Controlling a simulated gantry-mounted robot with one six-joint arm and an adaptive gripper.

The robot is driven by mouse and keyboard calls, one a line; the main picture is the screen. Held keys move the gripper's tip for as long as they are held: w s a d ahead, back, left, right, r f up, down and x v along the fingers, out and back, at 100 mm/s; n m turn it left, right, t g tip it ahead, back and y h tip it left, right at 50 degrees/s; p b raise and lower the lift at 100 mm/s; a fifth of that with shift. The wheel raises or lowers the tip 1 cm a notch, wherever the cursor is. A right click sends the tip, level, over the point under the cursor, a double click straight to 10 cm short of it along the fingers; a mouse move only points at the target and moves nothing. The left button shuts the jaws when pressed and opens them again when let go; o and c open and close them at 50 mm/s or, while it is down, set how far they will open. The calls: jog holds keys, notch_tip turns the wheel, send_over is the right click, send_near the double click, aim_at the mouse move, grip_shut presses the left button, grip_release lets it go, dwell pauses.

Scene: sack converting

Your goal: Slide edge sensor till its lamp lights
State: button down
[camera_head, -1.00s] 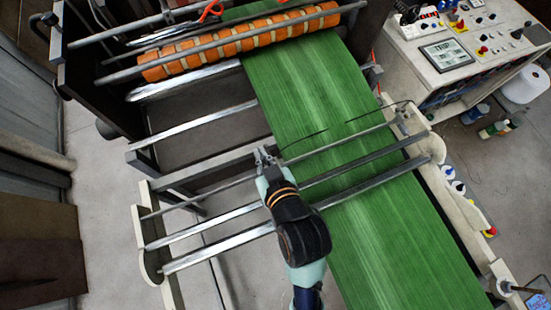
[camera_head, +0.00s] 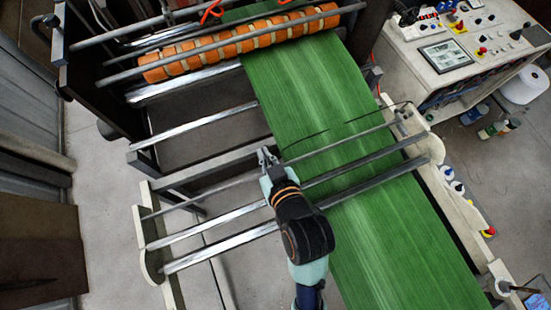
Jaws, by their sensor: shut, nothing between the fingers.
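The green web (camera_head: 330,110) runs from the orange-banded roller at the top down to the lower right. My gripper (camera_head: 266,153) is shut and empty at the web's left edge, close to the thin upper bar (camera_head: 345,138) that crosses the web. I cannot make out the edge sensor or its lamp; my gripper and wrist cover part of the bar there. Whether my fingertips touch anything is too small to tell.
Two thicker metal rollers (camera_head: 215,248) cross below my gripper, between pale side plates (camera_head: 147,265). The orange-banded roller (camera_head: 240,42) lies at the top. A control console (camera_head: 455,50) stands upper right. Open floor shows left of the frame.

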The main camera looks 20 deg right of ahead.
jog(key=shift+d+p, duration=1.65)
jog(key=shift+d, duration=1.05)
dwell(5.3)
